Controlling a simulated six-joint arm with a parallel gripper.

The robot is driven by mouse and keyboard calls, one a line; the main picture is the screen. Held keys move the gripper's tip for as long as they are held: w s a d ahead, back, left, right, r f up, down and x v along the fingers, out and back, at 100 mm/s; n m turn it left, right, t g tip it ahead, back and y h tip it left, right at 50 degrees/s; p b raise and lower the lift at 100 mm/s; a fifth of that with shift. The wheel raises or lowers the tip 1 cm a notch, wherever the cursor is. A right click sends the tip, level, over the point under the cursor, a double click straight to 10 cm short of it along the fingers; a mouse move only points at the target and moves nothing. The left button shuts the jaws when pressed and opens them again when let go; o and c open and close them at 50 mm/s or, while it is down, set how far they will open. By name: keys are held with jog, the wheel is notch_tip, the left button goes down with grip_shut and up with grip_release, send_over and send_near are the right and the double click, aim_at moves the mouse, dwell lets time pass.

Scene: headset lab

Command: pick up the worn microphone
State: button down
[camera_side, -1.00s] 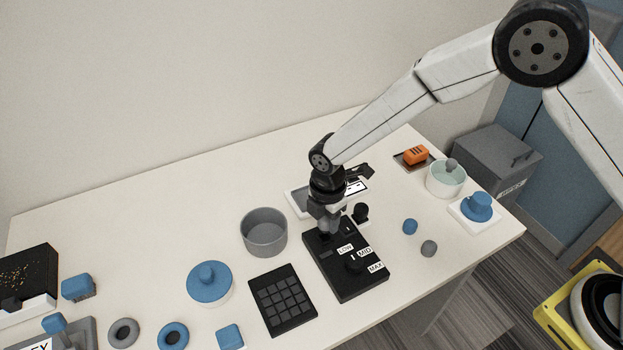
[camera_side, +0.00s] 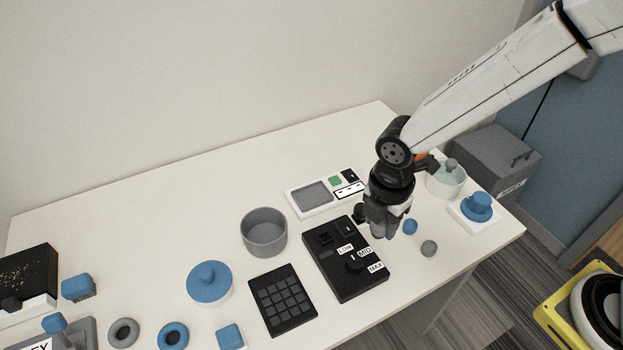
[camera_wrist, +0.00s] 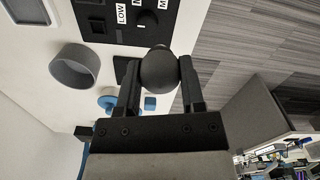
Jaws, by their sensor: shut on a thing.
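My gripper (camera_side: 382,231) is to the right of the black control box, in the side view. In the wrist view my gripper (camera_wrist: 159,82) is shut on a dark, round-headed piece, which looks like the worn microphone (camera_wrist: 158,70). It sits between both fingertips; any stem below the head is hidden. In the side view the held piece cannot be told apart from the dark fingers.
The control box (camera_side: 345,284) has a square recess at its upper left. A blue ball (camera_side: 410,227) and a grey ball (camera_side: 428,248) lie close to my gripper on the right. A grey pot (camera_side: 264,233), keypad (camera_side: 283,300) and white panel (camera_side: 298,202) are to the left.

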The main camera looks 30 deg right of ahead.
jog(key=shift+s+d+r, duration=0.25)
jog(key=shift+s, duration=0.3)
jog(key=shift+s+d+r, duration=0.2)
jog(key=shift+s+r, duration=0.05)
jog(key=shift+s, duration=0.25)
